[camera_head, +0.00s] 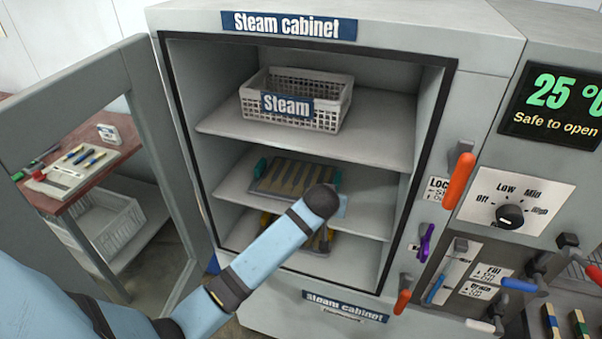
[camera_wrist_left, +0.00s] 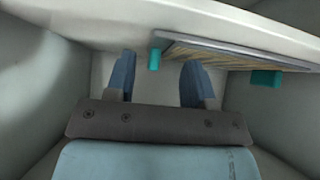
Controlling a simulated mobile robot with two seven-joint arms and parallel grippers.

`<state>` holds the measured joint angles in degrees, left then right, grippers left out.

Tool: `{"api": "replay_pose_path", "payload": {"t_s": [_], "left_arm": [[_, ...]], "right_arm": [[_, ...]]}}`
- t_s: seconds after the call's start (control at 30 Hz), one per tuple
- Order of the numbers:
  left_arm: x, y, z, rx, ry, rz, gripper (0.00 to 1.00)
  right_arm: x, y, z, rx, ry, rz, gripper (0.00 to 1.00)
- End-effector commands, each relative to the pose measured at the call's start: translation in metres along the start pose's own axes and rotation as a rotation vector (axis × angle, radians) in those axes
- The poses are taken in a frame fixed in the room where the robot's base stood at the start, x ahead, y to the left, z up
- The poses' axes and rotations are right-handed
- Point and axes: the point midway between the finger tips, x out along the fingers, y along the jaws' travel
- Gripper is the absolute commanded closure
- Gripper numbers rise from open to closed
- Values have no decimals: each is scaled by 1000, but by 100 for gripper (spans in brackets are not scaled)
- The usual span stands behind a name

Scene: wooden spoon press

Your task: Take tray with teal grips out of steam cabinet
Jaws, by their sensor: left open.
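The tray with teal grips (camera_head: 290,177) lies on the middle shelf of the open steam cabinet (camera_head: 420,50). Its left teal grip (camera_head: 260,167) and right teal grip (camera_head: 337,179) stick out at its sides. My left arm reaches into the cabinet from the left, and its wrist covers the tray's front right part. In the left wrist view, my left gripper (camera_wrist_left: 158,67) is open. One teal grip (camera_wrist_left: 154,59) shows between its fingertips, nearer the left finger; contact cannot be told. The tray (camera_wrist_left: 225,54) and its other teal grip lie to the right. My right gripper is not seen.
A white basket (camera_head: 335,106) labelled Steam stands on the top shelf. Another tray with yellow grips (camera_head: 265,219) lies below, partly hidden by my arm. The cabinet door (camera_head: 95,75) stands open at left. The panel display (camera_head: 565,100) reads 25 °C, "Safe to open".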

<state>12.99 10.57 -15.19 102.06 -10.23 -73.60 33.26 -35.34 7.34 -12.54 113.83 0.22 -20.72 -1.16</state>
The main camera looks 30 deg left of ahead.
Motion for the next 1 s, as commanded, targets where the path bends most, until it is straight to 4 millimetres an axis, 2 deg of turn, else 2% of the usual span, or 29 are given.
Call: {"api": "replay_pose_path", "payload": {"t_s": [0.2,0.53,0.8,1.0], "left_arm": [[26,0,-32,1,1,-2,51],[48,0,-52,0,2,0,51],[78,0,-83,0,1,-1,51],[89,0,-79,0,0,0,51]], "right_arm": [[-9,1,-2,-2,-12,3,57],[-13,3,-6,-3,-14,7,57],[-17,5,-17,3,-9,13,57],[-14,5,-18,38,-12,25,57]]}}
